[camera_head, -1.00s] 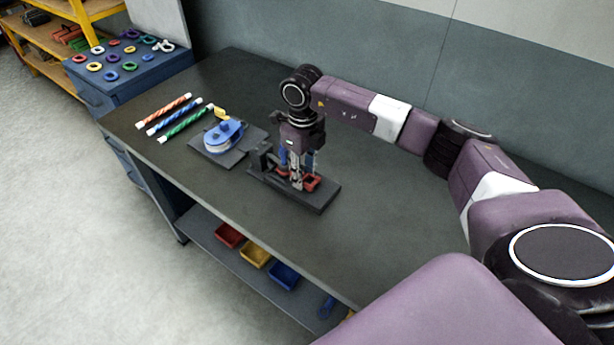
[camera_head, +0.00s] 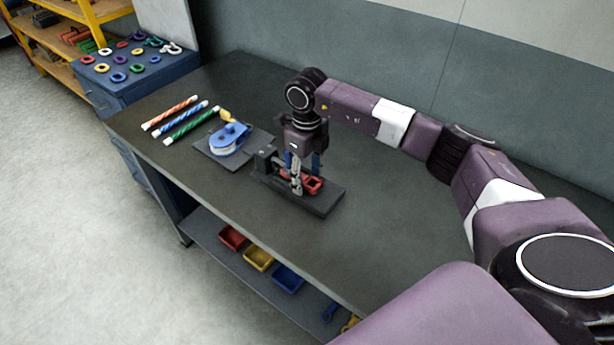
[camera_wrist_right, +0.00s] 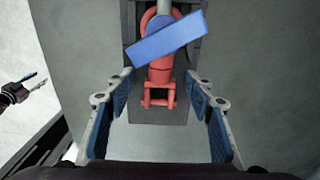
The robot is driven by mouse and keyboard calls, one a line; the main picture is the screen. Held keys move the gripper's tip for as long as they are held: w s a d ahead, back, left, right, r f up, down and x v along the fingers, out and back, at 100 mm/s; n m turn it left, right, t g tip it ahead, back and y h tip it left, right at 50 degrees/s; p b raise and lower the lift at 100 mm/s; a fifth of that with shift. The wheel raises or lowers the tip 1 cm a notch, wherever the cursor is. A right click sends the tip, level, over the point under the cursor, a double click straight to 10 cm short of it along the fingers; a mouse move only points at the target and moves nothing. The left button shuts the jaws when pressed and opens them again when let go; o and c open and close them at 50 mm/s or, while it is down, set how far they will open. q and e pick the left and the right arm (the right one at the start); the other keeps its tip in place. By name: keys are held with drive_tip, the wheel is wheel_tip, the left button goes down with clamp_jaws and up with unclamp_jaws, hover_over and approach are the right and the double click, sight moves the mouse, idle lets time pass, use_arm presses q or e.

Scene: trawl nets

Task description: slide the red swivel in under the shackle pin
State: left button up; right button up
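The red swivel (camera_wrist_right: 160,74) lies along the dark fixture plate (camera_wrist_right: 160,114) in the right wrist view, its forked end toward me. A blue bar (camera_wrist_right: 180,35) lies slantwise across its far part and hides it. Beyond it are a red loop (camera_wrist_right: 146,18) and a grey rod (camera_wrist_right: 164,7); I cannot tell which is the shackle pin. In the head view red parts (camera_head: 314,184) show at my right gripper (camera_head: 303,182). That gripper is open, its blue-padded fingers apart on either side of the swivel, not touching it. My left gripper (camera_wrist_right: 39,79) shows small at the wrist view's left edge, fingers apart.
Several striped rods (camera_head: 187,119) lie further left. A blue cabinet (camera_head: 150,85) with coloured rings stands beyond. The bench (camera_head: 390,215) is clear right of the fixture. Bins (camera_head: 258,258) sit on the lower shelf.

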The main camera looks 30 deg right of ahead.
drive_tip(key=shift+r, duration=0.1)
wheel_tip(320, 180, up, 12)
idle(0.5)
